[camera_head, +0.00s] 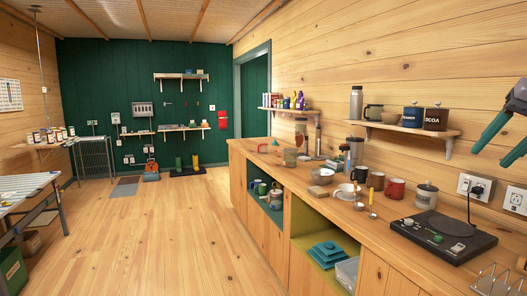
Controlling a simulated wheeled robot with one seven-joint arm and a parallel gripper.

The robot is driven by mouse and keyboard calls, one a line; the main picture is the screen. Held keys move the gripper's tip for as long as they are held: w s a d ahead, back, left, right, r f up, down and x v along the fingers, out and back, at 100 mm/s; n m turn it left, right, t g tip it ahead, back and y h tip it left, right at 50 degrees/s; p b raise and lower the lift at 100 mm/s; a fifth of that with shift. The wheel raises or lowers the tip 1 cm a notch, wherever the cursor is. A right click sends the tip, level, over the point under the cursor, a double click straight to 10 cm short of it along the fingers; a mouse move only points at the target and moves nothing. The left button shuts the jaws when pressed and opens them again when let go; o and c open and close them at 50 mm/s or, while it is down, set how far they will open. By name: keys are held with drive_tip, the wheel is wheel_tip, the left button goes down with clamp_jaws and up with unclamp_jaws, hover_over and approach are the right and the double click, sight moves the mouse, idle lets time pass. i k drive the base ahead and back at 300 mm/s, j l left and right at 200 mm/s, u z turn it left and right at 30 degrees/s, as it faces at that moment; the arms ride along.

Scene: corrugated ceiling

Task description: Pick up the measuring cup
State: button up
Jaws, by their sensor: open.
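My gripper (493,155) shows at the upper right edge, with two dark green fingers spread apart and nothing between them. It is in front of the wooden wall, above the right part of the counter. I cannot tell for certain which item is the measuring cup. A small upright yellowish piece with a little base (372,207) stands near the counter's front edge and may be it, but it is too small to be sure. A white cup (347,192) is beside it to the left. My gripper is well above and to the right of both.
The wooden counter (400,262) also holds a red mug (396,189), dark mugs, a lidded glass jar (426,196), a bowl (321,176) and a black flat appliance (444,236). A wall shelf (405,129) with canisters juts out above.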

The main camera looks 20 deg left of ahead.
sight(264, 147)
drive_tip(key=i+j+u, duration=0.75)
drive_tip(key=u, duration=0.15)
drive_tip(key=i+j+u, duration=0.2)
drive_tip(key=i+u, duration=0.45)
drive_tip(key=i, duration=1.5)
drive_tip(key=i+j+z, duration=0.15)
drive_tip(key=i+z, duration=0.25)
drive_tip(key=i, duration=0.15)
drive_tip(key=i+j+z, duration=0.3)
drive_tip(key=i+z, duration=0.15)
drive_tip(key=i+j+z, duration=0.4)
drive_tip(key=i+j, duration=0.15)
drive_tip(key=i+j+z, duration=0.65)
drive_tip(key=j+z, duration=0.15)
drive_tip(key=i+j+z, duration=0.1)
drive_tip(key=j+z, duration=0.2)
drive_tip(key=i+j+z, duration=0.1)
drive_tip(key=j+z, duration=0.15)
drive_tip(key=j, duration=0.25)
drive_tip(key=i+j, duration=0.1)
drive_tip(key=i, duration=0.2)
